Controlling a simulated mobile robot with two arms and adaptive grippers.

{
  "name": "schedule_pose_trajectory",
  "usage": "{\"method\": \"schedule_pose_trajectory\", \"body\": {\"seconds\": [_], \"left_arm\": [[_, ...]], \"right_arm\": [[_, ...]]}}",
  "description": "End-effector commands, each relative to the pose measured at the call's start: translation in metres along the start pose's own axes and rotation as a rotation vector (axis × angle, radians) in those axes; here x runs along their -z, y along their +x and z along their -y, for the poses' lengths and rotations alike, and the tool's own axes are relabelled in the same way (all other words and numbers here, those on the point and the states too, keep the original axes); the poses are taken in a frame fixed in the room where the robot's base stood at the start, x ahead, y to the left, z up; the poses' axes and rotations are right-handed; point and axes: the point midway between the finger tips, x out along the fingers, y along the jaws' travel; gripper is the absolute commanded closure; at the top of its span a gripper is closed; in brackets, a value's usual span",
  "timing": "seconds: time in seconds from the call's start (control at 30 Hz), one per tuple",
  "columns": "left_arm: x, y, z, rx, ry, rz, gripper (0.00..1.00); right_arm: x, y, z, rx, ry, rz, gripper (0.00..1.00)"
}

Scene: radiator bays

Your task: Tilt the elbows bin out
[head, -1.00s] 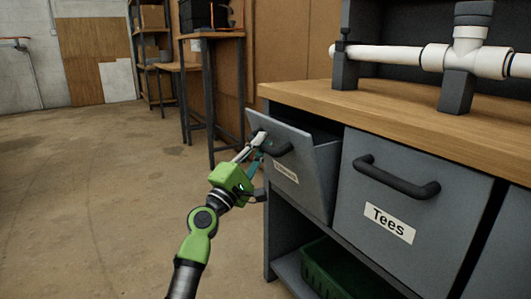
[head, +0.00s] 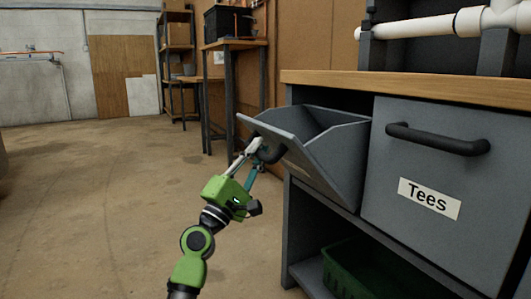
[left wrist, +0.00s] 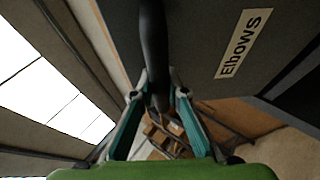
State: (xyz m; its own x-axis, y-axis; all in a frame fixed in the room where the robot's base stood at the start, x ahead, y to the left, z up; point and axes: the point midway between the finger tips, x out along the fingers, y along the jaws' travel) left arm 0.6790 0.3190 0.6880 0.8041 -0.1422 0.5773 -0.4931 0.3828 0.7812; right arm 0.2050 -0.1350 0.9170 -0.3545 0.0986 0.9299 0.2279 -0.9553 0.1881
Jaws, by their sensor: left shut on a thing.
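The elbows bin (head: 335,150) is a grey tilt-out bin at the left end of the bench, leaning outward with its top open. Its inside looks empty where I can see it. Its "Elbows" label (left wrist: 244,44) shows in the left wrist view. My left gripper (head: 257,157) is shut on the bin's black handle (head: 270,152); in the left wrist view the handle (left wrist: 153,45) runs between the two fingers. My right gripper is in neither view.
The tees bin (head: 440,180), closed, is just right of the elbows bin. White pipe (head: 420,28) sits in stands above the wooden benchtop (head: 420,86). A green crate (head: 365,268) is on the shelf below. The floor at left is clear.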

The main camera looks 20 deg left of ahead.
Motion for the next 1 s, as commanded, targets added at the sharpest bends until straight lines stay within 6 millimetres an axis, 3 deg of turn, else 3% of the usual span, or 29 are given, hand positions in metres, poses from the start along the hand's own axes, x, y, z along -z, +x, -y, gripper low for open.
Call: {"method": "schedule_pose_trajectory", "body": {"seconds": [0.3, 0.83, 0.87, 0.9, 1.0], "left_arm": [[0.01, -0.025, 0.01, 0.002, 0.001, 0.0, 1.0], [0.012, -0.029, 0.014, 0.007, 0.0, -0.001, 1.0], [0.012, -0.029, 0.014, 0.007, 0.0, -0.001, 0.81], [0.012, -0.029, 0.014, 0.007, 0.0, -0.001, 0.7], [0.012, -0.029, 0.013, 0.005, 0.0, -0.001, 0.68]], "right_arm": [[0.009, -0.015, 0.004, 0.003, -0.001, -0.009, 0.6], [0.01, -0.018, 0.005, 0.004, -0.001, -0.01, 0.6], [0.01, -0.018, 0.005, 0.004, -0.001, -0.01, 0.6], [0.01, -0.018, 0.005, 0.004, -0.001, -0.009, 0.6], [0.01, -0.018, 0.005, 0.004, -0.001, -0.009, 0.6]]}}
